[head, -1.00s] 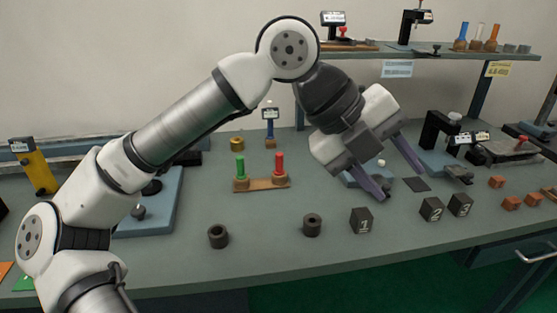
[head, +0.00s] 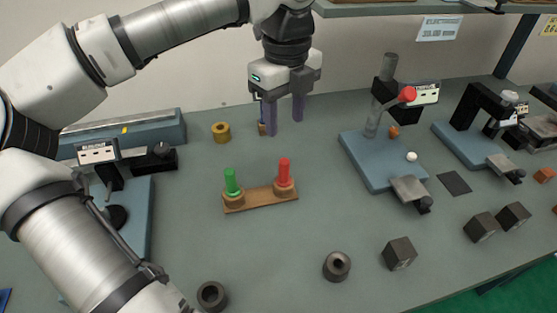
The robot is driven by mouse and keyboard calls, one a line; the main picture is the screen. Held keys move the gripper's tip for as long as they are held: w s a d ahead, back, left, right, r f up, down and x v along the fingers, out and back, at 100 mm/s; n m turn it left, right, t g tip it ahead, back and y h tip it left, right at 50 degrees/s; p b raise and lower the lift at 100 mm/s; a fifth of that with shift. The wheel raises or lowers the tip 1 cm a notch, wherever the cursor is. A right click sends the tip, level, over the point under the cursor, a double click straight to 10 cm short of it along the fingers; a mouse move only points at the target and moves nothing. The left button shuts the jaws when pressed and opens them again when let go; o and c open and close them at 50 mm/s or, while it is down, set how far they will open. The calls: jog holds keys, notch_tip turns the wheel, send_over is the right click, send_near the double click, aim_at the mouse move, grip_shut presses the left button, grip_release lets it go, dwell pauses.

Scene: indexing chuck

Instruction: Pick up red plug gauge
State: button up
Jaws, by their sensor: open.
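The red plug gauge (head: 284,173) stands upright in the right seat of a small wooden stand (head: 259,199) in the middle of the bench. A green plug gauge (head: 231,182) stands upright in the left seat of the same stand. My gripper (head: 284,128) is open, with its two purple fingers pointing down and nothing seen between them. In the picture it is above the red gauge, apart from it and seemingly further back. One finger partly hides a small brownish object (head: 262,129) behind it.
A brass ring (head: 221,132) lies back left of the stand. A blue-based fixture with a red-knobbed lever (head: 408,94) stands to the right. Two dark rings (head: 337,265) (head: 212,296) and several dark cubes (head: 399,253) are in front. The bench around the stand is clear.

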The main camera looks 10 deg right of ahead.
aim_at(285, 161)
jog(key=f, duration=0.4)
jog(key=f+p, duration=0.1)
jog(key=f, duration=0.3)
jog(key=shift+s, duration=0.2)
jog(key=shift+w+f+p, duration=0.15)
jog(key=shift+f+p, duration=1.2)
jog(key=shift+f, duration=1.45)
grip_shut()
